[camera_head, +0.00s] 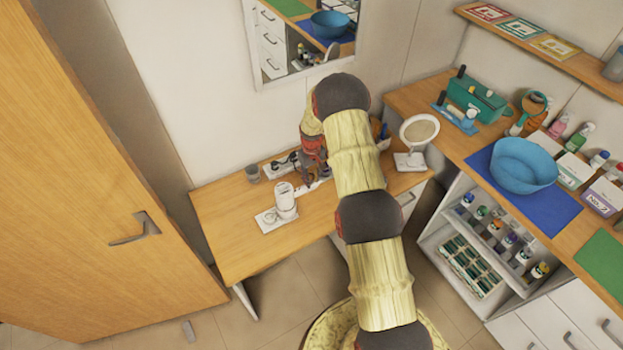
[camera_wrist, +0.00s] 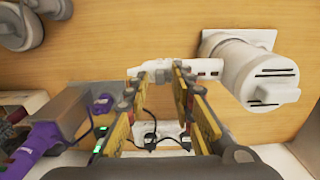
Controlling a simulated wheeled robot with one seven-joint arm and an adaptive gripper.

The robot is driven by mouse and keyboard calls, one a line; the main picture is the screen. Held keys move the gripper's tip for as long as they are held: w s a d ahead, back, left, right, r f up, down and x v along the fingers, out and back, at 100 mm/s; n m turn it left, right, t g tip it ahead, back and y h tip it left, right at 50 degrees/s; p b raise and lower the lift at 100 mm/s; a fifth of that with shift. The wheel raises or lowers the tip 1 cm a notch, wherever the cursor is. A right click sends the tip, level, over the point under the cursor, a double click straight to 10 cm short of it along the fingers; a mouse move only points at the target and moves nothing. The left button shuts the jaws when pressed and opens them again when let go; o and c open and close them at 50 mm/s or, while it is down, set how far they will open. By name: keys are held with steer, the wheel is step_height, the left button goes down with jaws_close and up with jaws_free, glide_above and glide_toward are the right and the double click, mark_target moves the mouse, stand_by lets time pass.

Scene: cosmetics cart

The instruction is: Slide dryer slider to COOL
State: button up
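The white dryer (camera_head: 285,203) stands on a white base plate (camera_head: 268,222) on the wooden desk. In the wrist view the dryer body (camera_wrist: 262,76) is at the right, with dark slots on its end. What looks like its white handle (camera_wrist: 208,68) reaches left from it, with small dark marks on it. My gripper (camera_wrist: 161,73) has its two fingers spread, with the tips at the handle. I cannot tell if they touch it. The slider and its setting are too small to make out. In the head view my gripper (camera_head: 313,176) is partly hidden by my arm.
A white power strip (camera_wrist: 158,136) with black plugs lies by the fingers. A grey holder (camera_wrist: 68,112) with purple tools is at the left. A grey cup (camera_head: 252,173) and a round mirror (camera_head: 418,131) stand on the desk (camera_head: 235,235). The desk's front left is clear.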

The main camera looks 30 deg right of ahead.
jaws_close()
stand_by(0.7)
